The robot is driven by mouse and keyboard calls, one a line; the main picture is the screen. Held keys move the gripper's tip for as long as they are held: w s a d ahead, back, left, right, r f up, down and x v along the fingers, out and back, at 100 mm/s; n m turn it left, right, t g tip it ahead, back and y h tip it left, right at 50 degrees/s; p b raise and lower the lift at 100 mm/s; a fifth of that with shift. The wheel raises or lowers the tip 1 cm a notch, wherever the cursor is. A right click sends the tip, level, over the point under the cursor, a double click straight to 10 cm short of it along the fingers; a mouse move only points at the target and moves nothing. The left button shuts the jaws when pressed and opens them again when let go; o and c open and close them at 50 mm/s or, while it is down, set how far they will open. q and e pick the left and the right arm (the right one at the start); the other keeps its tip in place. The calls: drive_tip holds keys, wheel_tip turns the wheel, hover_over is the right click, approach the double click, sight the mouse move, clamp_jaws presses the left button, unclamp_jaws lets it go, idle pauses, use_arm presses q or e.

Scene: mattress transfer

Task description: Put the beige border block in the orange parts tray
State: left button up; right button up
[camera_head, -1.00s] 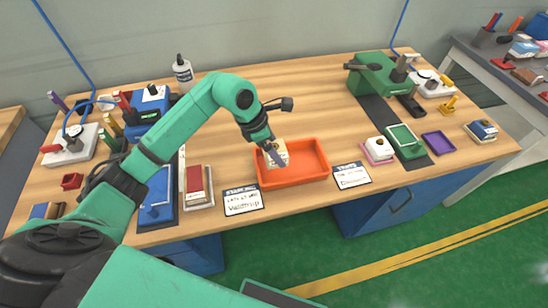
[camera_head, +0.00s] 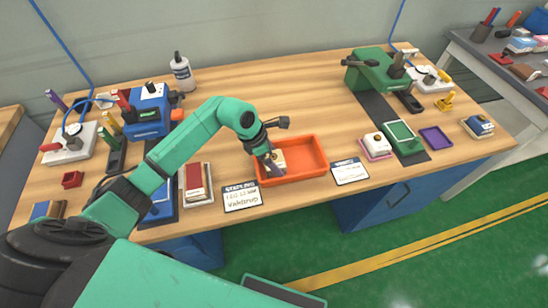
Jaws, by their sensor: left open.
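The orange parts tray (camera_head: 309,157) sits at the middle front of the wooden table. A beige block (camera_head: 278,156) shows inside the left part of the tray, partly hidden behind my left gripper. My left gripper (camera_head: 274,170) reaches down into the tray's left end, right beside the block. Its jaws are open, and the contact between fingers and block is too small to make out. My right gripper is not in view.
White cards (camera_head: 350,171) and (camera_head: 241,196) lie along the front edge. A red block on a pale holder (camera_head: 197,184) stands left of the tray. A green machine (camera_head: 378,72) stands at the back right. The table behind the tray is clear.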

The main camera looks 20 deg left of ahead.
use_arm(q)
drive_tip(key=shift+a+r, duration=0.2)
drive_tip(key=shift+r, duration=0.3)
drive_tip(key=b+v, duration=0.2)
drive_tip(key=v, duration=0.9)
drive_tip(key=shift+s, duration=0.2)
